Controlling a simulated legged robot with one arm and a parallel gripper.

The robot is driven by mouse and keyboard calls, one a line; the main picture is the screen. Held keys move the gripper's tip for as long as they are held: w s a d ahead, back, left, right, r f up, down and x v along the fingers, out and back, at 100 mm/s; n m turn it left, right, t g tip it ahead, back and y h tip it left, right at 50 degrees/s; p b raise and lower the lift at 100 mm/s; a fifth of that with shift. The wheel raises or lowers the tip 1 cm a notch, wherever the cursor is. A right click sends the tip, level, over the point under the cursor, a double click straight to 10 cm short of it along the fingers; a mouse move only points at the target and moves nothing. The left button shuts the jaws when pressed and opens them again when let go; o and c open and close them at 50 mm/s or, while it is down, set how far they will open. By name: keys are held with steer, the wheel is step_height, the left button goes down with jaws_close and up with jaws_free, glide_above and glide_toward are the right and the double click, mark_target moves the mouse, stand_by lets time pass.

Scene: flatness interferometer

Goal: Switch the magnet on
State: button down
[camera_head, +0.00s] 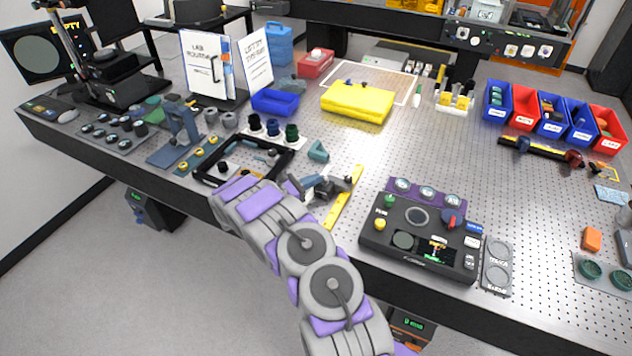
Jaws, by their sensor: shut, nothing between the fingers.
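I cannot tell for certain which part is the magnet or its switch. A black control box (375,238) sits near the front edge of the table, right of my gripper. It carries a red-and-blue knob (452,221), a green knob (389,201), a yellow knob (380,224), a round dark window and a small lit display. My gripper (348,181) is shut and empty, pointing right above the table. It is beside a yellow ruler-like bar (342,203), apart from the control box. Contact with the bar is unclear.
A black-framed tray (284,166) lies left of my gripper. A yellow block (357,101) is behind it. Red and blue bins (497,99) stand at the back right. A grey two-pad plate (497,266) adjoins the control box. The perforated tabletop (420,150) behind the box is largely clear.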

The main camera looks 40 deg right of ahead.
steer(key=shift+w+d+b, duration=0.3)
steer(key=shift+w+b, duration=0.15)
steer(key=shift+b, duration=0.1)
steer(key=shift+w+d+b, duration=0.45)
steer(key=shift+d+b, duration=0.25)
stand_by(1.0)
steer(key=a, duration=0.5)
steer(key=w+a+p, duration=0.1)
steer(key=a, duration=0.5)
steer(key=w+a+p, duration=0.1)
steer(key=a, duration=0.5)
steer(key=shift+a, duration=0.2)
